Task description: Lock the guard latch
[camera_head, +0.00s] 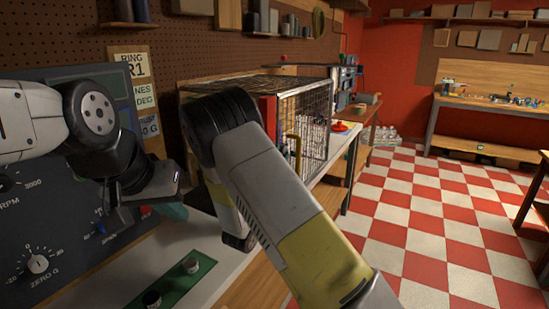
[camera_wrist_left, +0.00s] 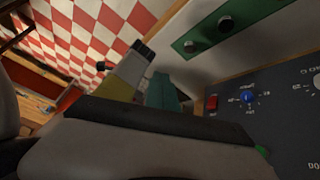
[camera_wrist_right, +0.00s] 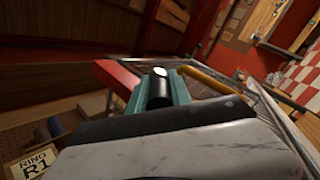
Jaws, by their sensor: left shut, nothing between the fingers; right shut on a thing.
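The guard is a wire-mesh cage (camera_head: 305,125) with a red post (camera_head: 268,115) and a yellow handle (camera_head: 293,146), standing on the bench. In the right wrist view, my right gripper's teal fingers (camera_wrist_right: 162,92) are shut on a black cylindrical knob (camera_wrist_right: 158,90) with a bright end, apparently the latch knob. It lies between the red bar (camera_wrist_right: 118,82) and the yellow handle (camera_wrist_right: 205,79). In the head view my right arm hides this gripper and the knob. My left gripper (camera_head: 172,211) is shut and empty in front of the control panel; its teal fingers show in the left wrist view (camera_wrist_left: 165,92).
The dark control panel (camera_head: 60,225) with dials stands close to my left gripper. A green strip with two black knobs (camera_head: 172,283) lies on the pale bench top. The checkered floor (camera_head: 430,210) to the right is clear. A pegboard wall stands behind the cage.

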